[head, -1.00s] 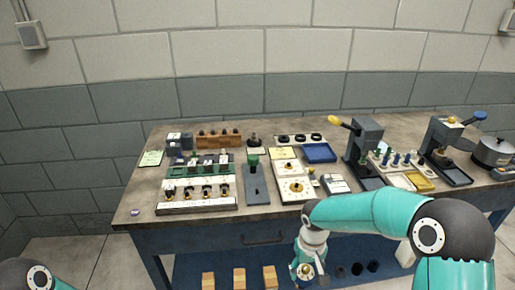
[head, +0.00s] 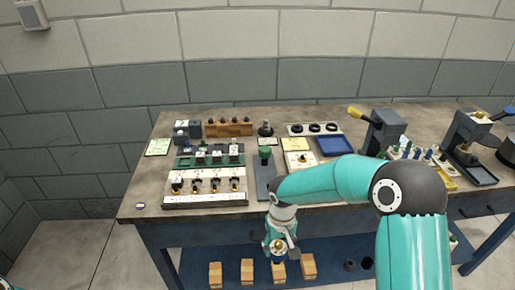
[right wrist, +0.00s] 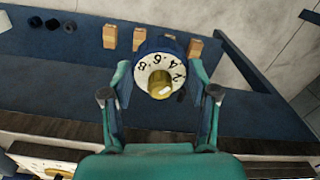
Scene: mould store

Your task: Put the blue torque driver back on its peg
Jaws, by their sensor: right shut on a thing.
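My right gripper (head: 279,246) is low in front of the bench, above the blue lower shelf. In the right wrist view its two teal fingers (right wrist: 159,68) are shut on the blue torque driver (right wrist: 144,72), a round blue body with a white numbered dial and a brass knob facing the camera. Its lower part is hidden behind the dial. A rack with several upright green and blue tools (head: 418,153) stands at the right of the bench; I cannot tell which peg is the driver's own. My left gripper is out of view.
The bench top (head: 150,190) holds a white-and-black knob rack (head: 205,201), a grey stand (head: 263,185), a blue tray (head: 334,146) and a lever press (head: 381,130). Several wooden blocks (head: 247,270) stand on the lower shelf (head: 335,247), close to the driver.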

